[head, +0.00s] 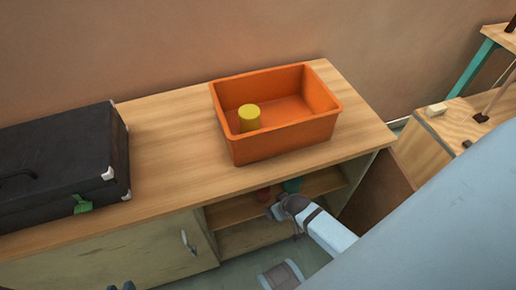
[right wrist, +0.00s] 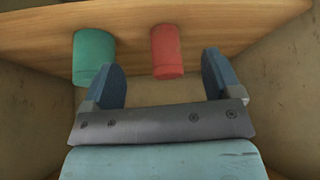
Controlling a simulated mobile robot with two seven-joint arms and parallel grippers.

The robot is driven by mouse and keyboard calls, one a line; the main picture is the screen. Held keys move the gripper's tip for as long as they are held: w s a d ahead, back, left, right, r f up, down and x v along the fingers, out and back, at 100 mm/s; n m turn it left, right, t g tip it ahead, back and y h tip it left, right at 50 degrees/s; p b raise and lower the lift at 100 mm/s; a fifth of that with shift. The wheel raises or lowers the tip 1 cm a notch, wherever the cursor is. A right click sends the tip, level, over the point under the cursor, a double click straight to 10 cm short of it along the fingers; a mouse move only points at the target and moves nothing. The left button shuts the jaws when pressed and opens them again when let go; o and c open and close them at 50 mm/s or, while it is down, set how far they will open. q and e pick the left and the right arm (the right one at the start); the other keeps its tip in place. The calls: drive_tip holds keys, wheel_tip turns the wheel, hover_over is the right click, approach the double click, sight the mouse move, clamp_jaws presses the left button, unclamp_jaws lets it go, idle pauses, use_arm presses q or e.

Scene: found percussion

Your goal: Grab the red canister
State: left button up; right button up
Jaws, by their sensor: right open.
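The red canister (right wrist: 167,52) stands on a wooden shelf inside the open cabinet bay; in the head view the red canister (head: 263,194) is partly hidden by the countertop edge and my gripper. My right gripper (right wrist: 160,64) is open and empty, its fingers pointing into the bay. In the wrist view the canister shows between the two fingers, beyond them and apart from both. In the head view my right gripper (head: 277,208) is at the shelf opening. Only the dark tips of my left gripper (head: 120,286) show at the bottom edge.
A green canister (right wrist: 94,57) stands beside the red one, close to one finger. The countertop (head: 175,150) above carries an orange bin (head: 285,138) with a yellow cylinder (head: 249,118) inside and a black case (head: 60,165). Cabinet side walls flank the bay.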

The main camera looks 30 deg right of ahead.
sight(266, 191)
drive_tip(key=w+b, duration=0.1)
drive_tip(key=w, duration=0.5)
drive_tip(key=shift+w+d+f, duration=0.1)
drive_tip(key=shift+w+d, duration=0.05)
drive_tip(key=shift+w, duration=0.25)
drive_tip(key=shift+w+b, duration=0.45)
drive_tip(key=shift+w, duration=0.5)
drive_tip(key=b+x, duration=0.1)
drive_tip(key=x, duration=0.1)
drive_tip(key=shift+w+f, duration=0.25)
drive_tip(key=shift+f, duration=0.1)
drive_tip(key=shift+b+x, duration=0.5)
drive_tip(key=shift+x, duration=0.6)
use_arm(q)
drive_tip(key=shift+w+d+r+t+h, duration=0.7)
drive_tip(key=shift+r+t, duration=0.1)
drive_tip(key=shift+r, duration=0.15)
use_arm(e)
drive_tip(key=c, duration=1)
use_arm(q)
drive_tip(key=shift+r, duration=0.1)
use_arm(e)
drive_tip(key=shift+r, duration=0.25)
drive_tip(key=shift+c, duration=0.2)
